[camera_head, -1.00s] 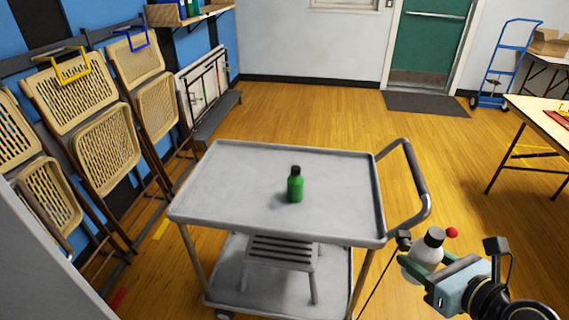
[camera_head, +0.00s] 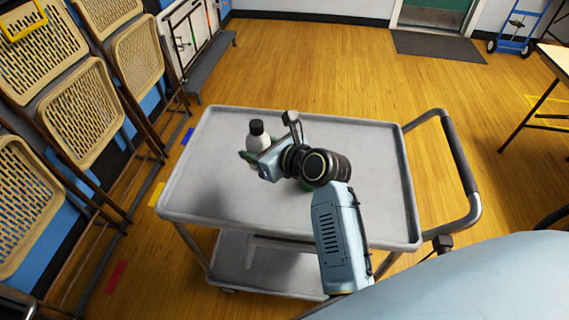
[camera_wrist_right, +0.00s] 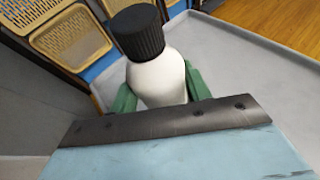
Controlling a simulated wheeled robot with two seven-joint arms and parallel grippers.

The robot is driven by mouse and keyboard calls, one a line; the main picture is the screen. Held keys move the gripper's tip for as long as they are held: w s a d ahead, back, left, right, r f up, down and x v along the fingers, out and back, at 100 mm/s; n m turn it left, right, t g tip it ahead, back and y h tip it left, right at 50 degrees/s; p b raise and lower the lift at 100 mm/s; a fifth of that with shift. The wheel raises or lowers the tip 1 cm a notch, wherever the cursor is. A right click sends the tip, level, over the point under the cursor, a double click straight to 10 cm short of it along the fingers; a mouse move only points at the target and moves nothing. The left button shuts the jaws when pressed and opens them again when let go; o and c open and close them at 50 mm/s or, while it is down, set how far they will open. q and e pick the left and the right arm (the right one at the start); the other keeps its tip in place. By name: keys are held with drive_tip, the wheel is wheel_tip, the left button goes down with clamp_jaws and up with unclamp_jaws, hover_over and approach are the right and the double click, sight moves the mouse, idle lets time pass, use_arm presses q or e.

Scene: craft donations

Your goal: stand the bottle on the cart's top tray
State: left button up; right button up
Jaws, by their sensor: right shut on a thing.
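A white bottle with a black cap (camera_head: 258,144) is upright over the far left part of the cart's grey top tray (camera_head: 375,160). My right gripper (camera_head: 253,160) is shut on it, and in the right wrist view its green fingers flank the white bottle (camera_wrist_right: 158,80). The bottle's base is hidden, so I cannot tell whether it touches the tray. A dark shadow lies on the tray to the lower left. My left gripper is not in view.
The tray has a raised rim, and its right part is bare. The cart's handle (camera_head: 462,165) stands out at the right. Folded chairs (camera_head: 82,108) lean along the left wall. A table (camera_head: 556,60) is at the right edge.

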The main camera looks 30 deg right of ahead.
drive_tip(key=w+a+f, duration=0.2)
drive_tip(key=b, duration=0.3)
hover_over(252, 187)
wheel_tip(252, 187, down, 5)
drive_tip(key=shift+f, duration=0.2)
wheel_tip(252, 187, down, 3)
drive_tip(key=shift+f+b, duration=0.15)
drive_tip(key=shift+b, duration=0.3)
drive_tip(key=shift+f, duration=0.1)
drive_tip(key=o, duration=0.7)
drive_tip(key=shift+f, duration=0.1)
drive_tip(key=shift+c, duration=0.2)
drive_tip(key=o, duration=0.4)
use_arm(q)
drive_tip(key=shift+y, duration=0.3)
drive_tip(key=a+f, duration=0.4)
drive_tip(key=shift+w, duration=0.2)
use_arm(e)
drive_tip(key=shift+o, duration=0.2)
